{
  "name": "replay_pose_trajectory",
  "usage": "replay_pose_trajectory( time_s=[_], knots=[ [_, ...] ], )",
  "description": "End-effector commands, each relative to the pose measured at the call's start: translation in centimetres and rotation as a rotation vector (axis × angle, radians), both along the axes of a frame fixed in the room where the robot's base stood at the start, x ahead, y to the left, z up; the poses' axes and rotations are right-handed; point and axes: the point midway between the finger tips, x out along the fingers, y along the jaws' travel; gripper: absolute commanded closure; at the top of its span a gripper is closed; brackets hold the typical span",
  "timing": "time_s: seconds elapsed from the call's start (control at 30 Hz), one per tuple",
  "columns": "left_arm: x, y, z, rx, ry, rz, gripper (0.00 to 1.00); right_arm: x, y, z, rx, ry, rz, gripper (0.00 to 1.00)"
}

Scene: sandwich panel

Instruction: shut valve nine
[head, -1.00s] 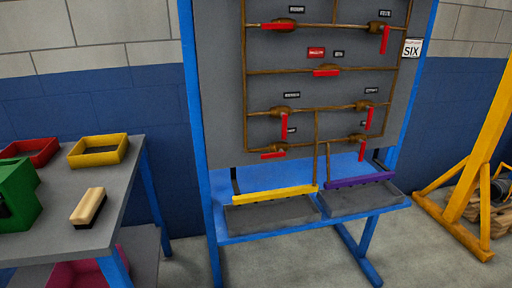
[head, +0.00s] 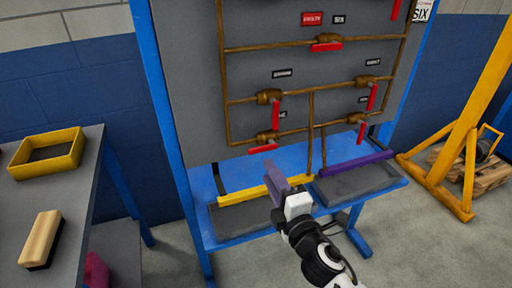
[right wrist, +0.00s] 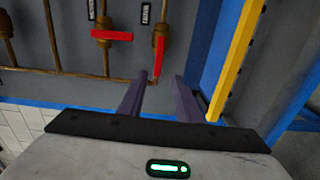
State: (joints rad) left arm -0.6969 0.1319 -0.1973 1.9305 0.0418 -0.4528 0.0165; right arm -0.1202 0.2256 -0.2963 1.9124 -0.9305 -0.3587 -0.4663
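The grey panel (head: 190,85) carries brown pipes and several valves with red handles. The labels beside them are too small to read, so I cannot tell which is valve nine. Low on the panel are a lower-right handle (head: 362,131), a right handle (head: 372,97), a left handle (head: 275,113) and a level lower-left handle (head: 262,148). My right gripper (head: 272,183) is in front of the yellow-edged tray, below the valves and apart from them. In the right wrist view its fingers (right wrist: 160,76) are parted and empty, with two red handles beyond. My left gripper is out of view.
A yellow-edged tray (head: 230,219) and a purple-edged tray (head: 350,183) sit on the blue frame under the panel. A grey table (head: 88,165) with a yellow bin (head: 45,150) and a brush (head: 42,238) stands left. A yellow stand (head: 478,110) is at right.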

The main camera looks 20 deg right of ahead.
Motion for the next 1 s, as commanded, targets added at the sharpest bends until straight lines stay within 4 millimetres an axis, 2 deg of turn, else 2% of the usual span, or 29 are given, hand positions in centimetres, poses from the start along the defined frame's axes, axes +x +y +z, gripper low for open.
replay_pose_trajectory(
  time_s=[0.17, 0.4, 0.6, 0.73, 1.0],
  knots=[
    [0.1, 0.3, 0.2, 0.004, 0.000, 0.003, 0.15, 2.3, 0.1, 0.6, -0.025, -0.014, 0.000, 0.69],
    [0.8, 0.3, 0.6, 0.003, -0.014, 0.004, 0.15, 6.8, 0.2, 0.5, -0.020, -0.012, 0.000, 0.69],
    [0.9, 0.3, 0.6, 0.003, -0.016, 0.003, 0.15, 9.4, 0.3, 0.4, -0.019, -0.011, -0.001, 0.69],
    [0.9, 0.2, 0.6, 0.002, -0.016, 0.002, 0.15, 10.1, 0.4, 0.4, -0.018, -0.011, 0.000, 0.69],
    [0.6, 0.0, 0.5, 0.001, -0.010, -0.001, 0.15, 10.3, 0.4, 0.3, -0.017, -0.010, 0.000, 0.69]
  ],
)
